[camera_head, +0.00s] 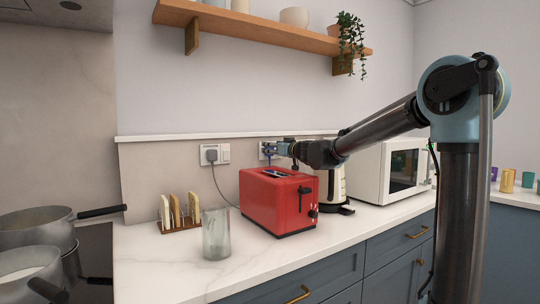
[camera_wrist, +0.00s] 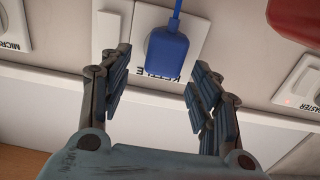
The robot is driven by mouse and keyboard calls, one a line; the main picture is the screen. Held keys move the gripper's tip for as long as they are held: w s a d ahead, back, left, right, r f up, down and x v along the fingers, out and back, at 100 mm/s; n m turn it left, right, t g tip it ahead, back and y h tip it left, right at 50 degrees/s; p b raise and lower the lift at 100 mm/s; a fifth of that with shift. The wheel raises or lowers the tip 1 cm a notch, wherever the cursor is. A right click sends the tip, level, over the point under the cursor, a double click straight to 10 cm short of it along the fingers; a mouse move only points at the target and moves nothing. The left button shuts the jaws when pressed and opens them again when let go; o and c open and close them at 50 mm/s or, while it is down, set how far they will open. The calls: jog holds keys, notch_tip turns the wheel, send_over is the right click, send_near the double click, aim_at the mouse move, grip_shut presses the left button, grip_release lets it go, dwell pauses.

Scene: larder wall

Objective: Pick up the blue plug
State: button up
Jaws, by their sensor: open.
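The blue plug (camera_wrist: 168,51) sits in a white wall socket (camera_wrist: 197,24) marked KETTLE in the wrist view, with its blue cord running up out of the picture. My gripper (camera_wrist: 160,70) is open, with one finger to the left and one to the right of the plug. A gap shows between the plug and each finger. In the head view my gripper (camera_head: 275,149) is at the wall behind the red toaster, and I cannot clearly tell the plug apart from the fingers there.
The red toaster (camera_head: 278,200) stands just below and in front of my gripper. The kettle (camera_head: 331,178) and white microwave (camera_head: 388,170) are to the right. A grey plug (camera_head: 211,155) is in another socket at left. Toast rack (camera_head: 178,213) and glass (camera_head: 216,234) stand on the counter.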

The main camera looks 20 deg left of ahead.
jog(key=shift+x, duration=0.85)
jog(key=shift+c, duration=0.6)
jog(key=c, duration=1.1)
jog(key=shift+c, duration=0.2)
